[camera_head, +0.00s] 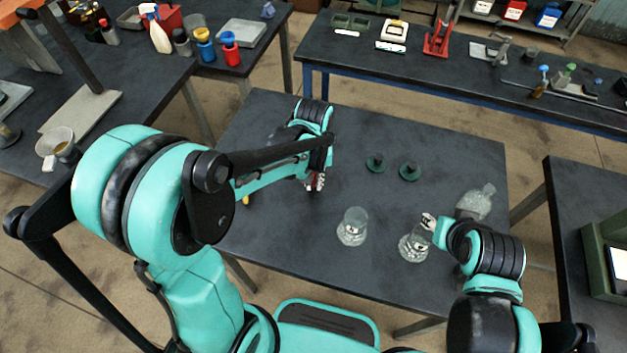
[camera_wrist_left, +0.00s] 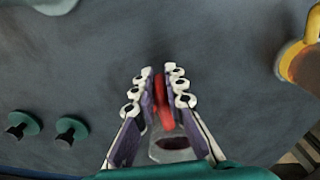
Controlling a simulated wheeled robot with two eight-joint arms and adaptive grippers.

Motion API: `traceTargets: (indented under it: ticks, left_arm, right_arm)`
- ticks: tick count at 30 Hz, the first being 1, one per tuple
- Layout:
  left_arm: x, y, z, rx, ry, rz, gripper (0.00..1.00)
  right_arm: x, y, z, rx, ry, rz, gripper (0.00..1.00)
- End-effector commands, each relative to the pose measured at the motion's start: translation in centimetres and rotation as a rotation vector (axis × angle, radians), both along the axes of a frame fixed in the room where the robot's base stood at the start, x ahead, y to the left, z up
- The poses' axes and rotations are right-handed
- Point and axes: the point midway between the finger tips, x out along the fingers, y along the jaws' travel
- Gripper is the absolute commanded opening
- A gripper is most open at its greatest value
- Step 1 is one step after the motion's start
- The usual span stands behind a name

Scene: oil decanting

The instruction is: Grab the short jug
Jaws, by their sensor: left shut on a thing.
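A clear jug with a red handle (camera_wrist_left: 164,110) is between the fingers of my left gripper (camera_wrist_left: 160,92) in the left wrist view. The fingers are shut on the red part, and the clear body shows below them. In the head view my left gripper (camera_head: 316,181) is over the left part of the dark table, and my arm hides most of the jug. I cannot tell how tall it is. A yellow-handled vessel (camera_wrist_left: 292,60) stands to the right in the wrist view. My right gripper (camera_head: 429,221) is at a glass flask (camera_head: 413,246); its grip is unclear.
Another glass flask (camera_head: 352,228) stands near the table's middle, and a glass bottle (camera_head: 476,202) stands at the right. Two green stoppers (camera_head: 375,163) lie behind the flasks. The back right of the dark table (camera_head: 460,140) is clear. A bench (camera_head: 480,85) stands behind.

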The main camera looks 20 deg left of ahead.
Motion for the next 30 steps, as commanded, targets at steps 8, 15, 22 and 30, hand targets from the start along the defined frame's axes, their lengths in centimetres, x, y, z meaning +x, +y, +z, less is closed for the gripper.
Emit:
traceTargets:
  ticks: [8,15,22,30]
  left_arm:
    - [0.0,0.0,2.4,0.000,0.000,0.000,0.00]
    - [-0.6,-1.3,4.0,0.000,0.000,-0.003,0.00]
    - [-1.7,-3.5,5.5,0.000,0.000,-0.004,0.00]
    - [-2.9,-6.1,7.2,0.000,0.000,-0.003,0.00]
  right_arm:
    - [0.0,0.0,1.1,0.000,0.000,0.000,0.40]
    - [0.0,0.0,1.7,0.000,0.000,0.000,0.40]
    - [0.0,0.0,2.5,0.000,0.000,0.000,0.40]
    - [0.0,0.0,3.2,0.000,0.000,0.000,0.40]
